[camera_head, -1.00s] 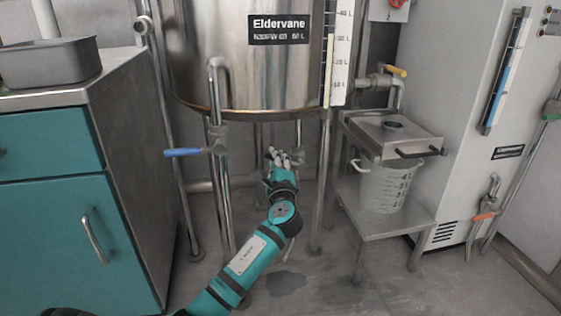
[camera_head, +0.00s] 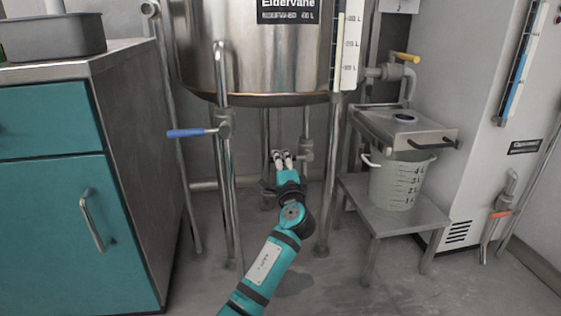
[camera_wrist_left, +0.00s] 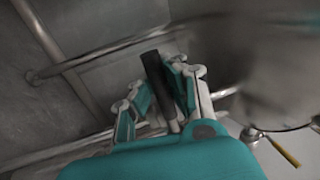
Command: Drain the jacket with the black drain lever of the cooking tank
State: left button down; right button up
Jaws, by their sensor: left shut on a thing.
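The steel cooking tank (camera_head: 255,70) stands on legs at the centre, with a dark label on its front. My left gripper (camera_head: 283,155) is below the tank, beside a grey valve (camera_head: 306,150) on a thin vertical pipe. In the left wrist view a black bar, the black drain lever (camera_wrist_left: 158,80), lies between the fingers of my left gripper (camera_wrist_left: 168,92), which is shut on it. The lever is hard to make out in the head view, where the fingers cover it. My right gripper is not in view.
A blue-handled valve (camera_head: 190,132) sits left of my arm. A teal cabinet (camera_head: 60,220) with a metal pan (camera_head: 55,36) stands at left. At right, a translucent bucket (camera_head: 400,180) stands on a low stand (camera_head: 410,218). A yellow-handled valve (camera_head: 405,57) is above it.

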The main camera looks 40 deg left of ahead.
pick_arm(q)
jog(key=shift+d+f, duration=0.15)
jog(key=shift+f, duration=0.2)
jog(key=c, duration=1.3)
grip_release()
jog(key=shift+r, duration=0.15)
jog(key=shift+o, duration=0.2)
jog(key=shift+r, duration=0.1)
jog(key=v, duration=0.7)
jog(key=shift+s, duration=0.25)
